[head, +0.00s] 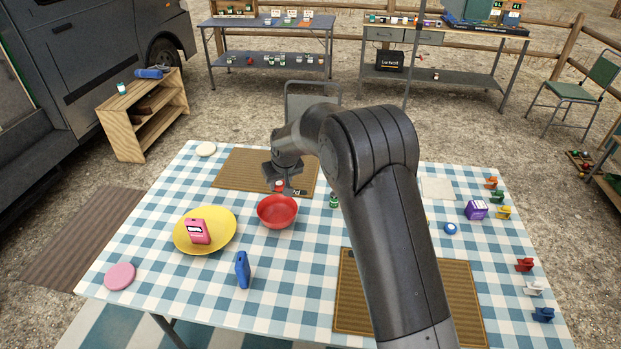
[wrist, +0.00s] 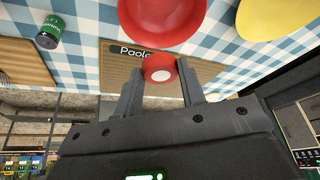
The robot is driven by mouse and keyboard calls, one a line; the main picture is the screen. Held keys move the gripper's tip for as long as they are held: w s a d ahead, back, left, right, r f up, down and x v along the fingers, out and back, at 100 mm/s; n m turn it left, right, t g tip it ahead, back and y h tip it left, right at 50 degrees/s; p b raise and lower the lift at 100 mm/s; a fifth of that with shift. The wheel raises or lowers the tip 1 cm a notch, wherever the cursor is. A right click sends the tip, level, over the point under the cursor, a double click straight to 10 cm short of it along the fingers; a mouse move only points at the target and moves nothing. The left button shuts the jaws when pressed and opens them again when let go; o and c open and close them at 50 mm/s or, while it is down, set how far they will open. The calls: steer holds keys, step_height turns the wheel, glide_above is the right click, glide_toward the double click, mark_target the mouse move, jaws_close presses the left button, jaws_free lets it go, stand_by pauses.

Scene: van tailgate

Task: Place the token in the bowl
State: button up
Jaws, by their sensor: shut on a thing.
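The token (wrist: 160,70), red with a white centre, sits between the two fingers of my gripper (wrist: 158,82) in the wrist view. My gripper is shut on it. In the head view my gripper (head: 280,187) is over the front part of the far brown mat, just behind the bowl, with the red token (head: 279,184) small at its tips. The red bowl (head: 277,212) stands empty on the checked cloth. In the wrist view the bowl (wrist: 162,18) is at the top edge, partly cut off, and the token is apart from it.
A yellow plate (head: 228,241) with a pink box (head: 200,231) is left of the bowl. The far mat (head: 236,171) carries a name label. My arm hides part of the table.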

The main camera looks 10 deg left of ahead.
steer(key=shift+s+a, duration=0.3)
steer(key=shift+a, duration=0.35)
glide_above(279, 221)
steer(key=shift+s+d+f, duration=0.1)
steer(key=shift+f, duration=4.75)
steer(key=o, duration=1)
steer(key=shift+o, duration=0.2)
steer(key=shift+r, duration=0.1)
steer(key=shift+r, duration=3.45)
